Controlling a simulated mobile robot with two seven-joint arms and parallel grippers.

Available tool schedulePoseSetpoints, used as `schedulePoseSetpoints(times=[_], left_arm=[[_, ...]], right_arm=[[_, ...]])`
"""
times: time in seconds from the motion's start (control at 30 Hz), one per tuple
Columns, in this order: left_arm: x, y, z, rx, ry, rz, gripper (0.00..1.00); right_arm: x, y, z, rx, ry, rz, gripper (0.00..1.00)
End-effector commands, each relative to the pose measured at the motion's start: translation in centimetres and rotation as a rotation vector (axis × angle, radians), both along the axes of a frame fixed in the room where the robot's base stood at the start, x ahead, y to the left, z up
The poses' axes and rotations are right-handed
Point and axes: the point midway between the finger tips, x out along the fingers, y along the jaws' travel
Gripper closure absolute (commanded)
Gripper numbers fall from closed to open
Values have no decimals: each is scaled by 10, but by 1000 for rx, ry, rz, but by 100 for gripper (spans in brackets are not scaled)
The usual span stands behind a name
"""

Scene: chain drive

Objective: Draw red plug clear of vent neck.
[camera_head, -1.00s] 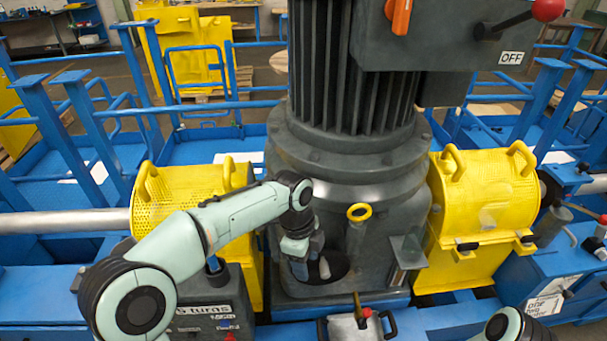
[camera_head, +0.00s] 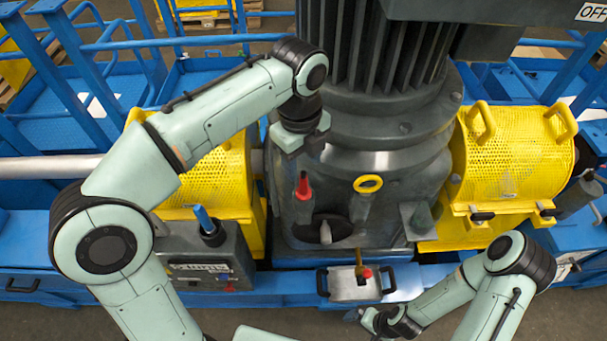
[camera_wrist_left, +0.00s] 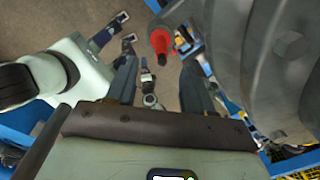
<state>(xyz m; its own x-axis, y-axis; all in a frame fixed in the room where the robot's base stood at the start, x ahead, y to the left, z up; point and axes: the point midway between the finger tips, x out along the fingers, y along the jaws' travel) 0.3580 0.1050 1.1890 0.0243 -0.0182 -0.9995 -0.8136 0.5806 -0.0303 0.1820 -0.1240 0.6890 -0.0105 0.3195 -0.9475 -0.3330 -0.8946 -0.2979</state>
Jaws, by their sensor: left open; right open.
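The red plug (camera_head: 303,187) sits upright at the top of the grey vent neck (camera_head: 304,210), on the front of the dark gear housing. My left gripper (camera_head: 300,150) is open and empty, above the plug and apart from it. In the left wrist view the plug (camera_wrist_left: 161,42) shows beyond the open fingertips (camera_wrist_left: 158,68), roughly centred between them. My right gripper (camera_head: 372,324) is low at the front, beside the small metal box, away from the plug; its fingers are small and partly blurred.
A yellow ring-topped dipstick (camera_head: 368,184) stands right of the neck. Below is a dark opening with a grey cone (camera_head: 326,233). Yellow perforated guards (camera_head: 516,160) flank the housing. A grey box with a blue-handled tool (camera_head: 205,220) is left; a metal box (camera_head: 352,283) is at front.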

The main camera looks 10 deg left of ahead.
Motion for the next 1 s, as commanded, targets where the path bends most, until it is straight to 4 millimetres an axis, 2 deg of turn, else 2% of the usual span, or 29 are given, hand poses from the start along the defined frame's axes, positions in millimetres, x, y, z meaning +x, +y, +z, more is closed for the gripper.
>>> schedulePoseSetpoints(times=[0.03, 0.2, 0.4, 0.57, 0.83, 0.87, 1.0], left_arm=[[-1, 0, -13, 1, 5, 1, 48], [0, 0, -46, 1, 5, 2, 48], [1, -1, -71, 1, 3, 2, 48], [2, -1, -79, 0, 0, 2, 48], [2, -1, -79, 0, -1, 2, 48], [2, -1, -79, 0, -1, 2, 52], [2, -1, -79, 0, -1, 2, 97]], right_arm=[[-6, 0, -4, 0, 6, 0, 0], [-17, 0, -15, 0, 19, 0, 0], [-24, 0, -20, 0, 27, 0, 0], [-25, 0, -22, 0, 28, 0, 0], [-25, 0, -21, 0, 28, 1, 0], [-25, 0, -21, 0, 28, 1, 0], [-25, 0, -21, -1, 27, 1, 0]])
